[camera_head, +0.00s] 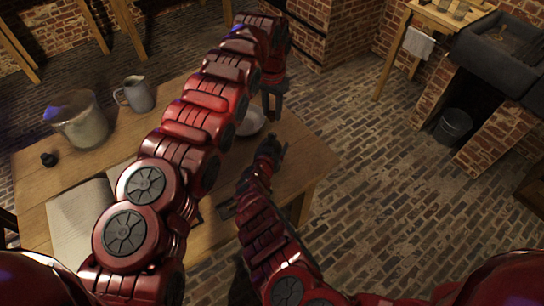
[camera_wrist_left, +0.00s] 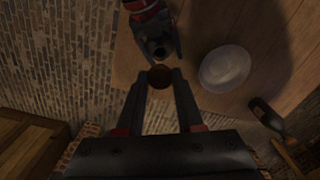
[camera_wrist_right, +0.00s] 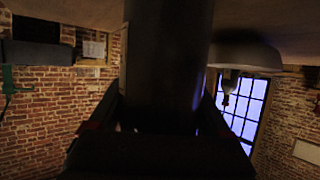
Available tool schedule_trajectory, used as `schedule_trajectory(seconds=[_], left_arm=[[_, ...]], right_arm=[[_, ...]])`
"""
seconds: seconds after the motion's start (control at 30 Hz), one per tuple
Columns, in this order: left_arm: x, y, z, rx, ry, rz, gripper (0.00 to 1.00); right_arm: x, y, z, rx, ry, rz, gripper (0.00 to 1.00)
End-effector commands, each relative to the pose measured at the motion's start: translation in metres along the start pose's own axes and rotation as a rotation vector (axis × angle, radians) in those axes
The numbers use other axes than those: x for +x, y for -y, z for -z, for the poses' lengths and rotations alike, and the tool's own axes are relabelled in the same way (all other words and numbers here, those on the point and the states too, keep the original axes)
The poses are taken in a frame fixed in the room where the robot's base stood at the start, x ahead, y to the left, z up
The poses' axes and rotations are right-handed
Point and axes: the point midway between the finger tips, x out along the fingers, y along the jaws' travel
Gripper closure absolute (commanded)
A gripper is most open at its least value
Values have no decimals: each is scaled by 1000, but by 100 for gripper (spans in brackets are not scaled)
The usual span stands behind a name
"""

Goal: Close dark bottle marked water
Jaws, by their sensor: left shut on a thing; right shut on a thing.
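My left gripper (camera_wrist_left: 160,82) is shut on a small round brown stopper (camera_wrist_left: 160,75), held at its fingertips. In the head view this gripper (camera_head: 272,100) points down near the table's right end. My right gripper is shut on a dark bottle, which fills the middle of the right wrist view (camera_wrist_right: 165,60). The mouth of this bottle shows just above the stopper in the left wrist view (camera_wrist_left: 157,48). A gap between mouth and stopper is hard to judge. No marking on the bottle can be read. In the head view my right gripper (camera_head: 270,150) is low beside the table edge.
A pale round dish (camera_wrist_left: 225,68) lies close to the grippers on the wooden table (camera_head: 300,150). A second dark bottle (camera_wrist_left: 265,112) shows at the right of the left wrist view. A large pot (camera_head: 80,125), a jug (camera_head: 137,95) and an open book (camera_head: 78,215) are on the table's left.

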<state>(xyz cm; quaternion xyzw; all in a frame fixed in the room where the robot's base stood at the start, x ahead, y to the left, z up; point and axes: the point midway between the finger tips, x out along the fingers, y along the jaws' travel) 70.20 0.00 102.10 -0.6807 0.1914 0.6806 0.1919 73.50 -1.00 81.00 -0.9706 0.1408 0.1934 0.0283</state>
Motion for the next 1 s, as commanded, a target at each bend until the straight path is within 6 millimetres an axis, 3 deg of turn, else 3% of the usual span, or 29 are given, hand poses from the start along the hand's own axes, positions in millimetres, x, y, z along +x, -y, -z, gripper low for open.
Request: schedule_trajectory(seconds=[0.07,0.27,0.63,1.0], left_arm=[[0,0,0,0,0,0,100],[2,0,0,0,1,0,100],[48,0,-1,0,1,0,100],[50,0,-1,0,0,1,100]], right_arm=[[0,0,0,0,0,0,100],[0,0,0,0,1,0,100],[0,0,0,0,1,0,100],[0,0,0,0,1,1,100]])
